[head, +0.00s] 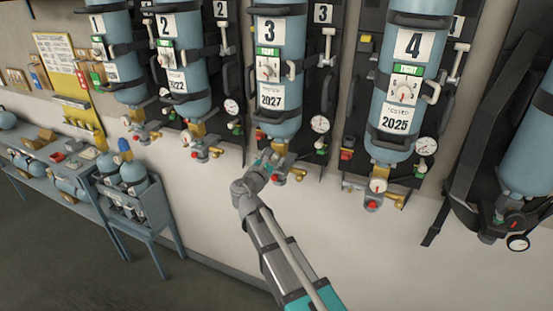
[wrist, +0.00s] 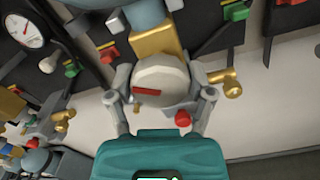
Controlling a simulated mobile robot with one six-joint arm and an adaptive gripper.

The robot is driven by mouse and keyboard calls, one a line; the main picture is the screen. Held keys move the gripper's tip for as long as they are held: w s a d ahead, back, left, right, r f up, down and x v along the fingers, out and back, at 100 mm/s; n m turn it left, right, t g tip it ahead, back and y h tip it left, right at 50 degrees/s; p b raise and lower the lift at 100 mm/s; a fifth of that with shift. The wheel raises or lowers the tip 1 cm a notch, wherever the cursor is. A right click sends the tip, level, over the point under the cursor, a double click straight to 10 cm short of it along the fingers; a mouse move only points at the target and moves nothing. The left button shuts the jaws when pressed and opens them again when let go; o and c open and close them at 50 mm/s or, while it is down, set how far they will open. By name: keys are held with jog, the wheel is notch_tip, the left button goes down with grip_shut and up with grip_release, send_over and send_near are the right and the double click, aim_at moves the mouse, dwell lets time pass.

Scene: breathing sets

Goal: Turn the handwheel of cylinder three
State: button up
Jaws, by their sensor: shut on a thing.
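Cylinder three (head: 278,75) is blue-grey and hangs upright on the wall, with a number 3 label and a 2027 tag. Its valve is at its lower end, under a brass neck (wrist: 157,42). In the wrist view the pale round handwheel (wrist: 161,76) with a red mark at its left sits between the fingers of my gripper (wrist: 160,98). The gripper is shut on the handwheel, one finger on each side. In the head view my gripper (head: 270,160) reaches up to the valve from below and hides most of the handwheel.
Cylinders two (head: 182,60) and four (head: 408,75) hang on either side. A gauge (wrist: 24,29), a brass side fitting (wrist: 226,82) and a red knob (wrist: 183,118) are close to the gripper. A bench (head: 80,183) with equipment stands at the left. The wall below is bare.

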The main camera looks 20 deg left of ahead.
jog(key=n, duration=0.4)
jog(key=shift+n, duration=0.3)
jog(key=n, duration=0.5)
jog(key=shift+a+n, duration=0.1)
jog(key=shift+n, duration=0.2)
jog(key=n, duration=0.4)
jog(key=shift+f+n, duration=0.1)
jog(key=shift+n, duration=0.2)
jog(key=n, duration=0.5)
jog(key=shift+a, duration=0.1)
jog(key=o, duration=1.1)
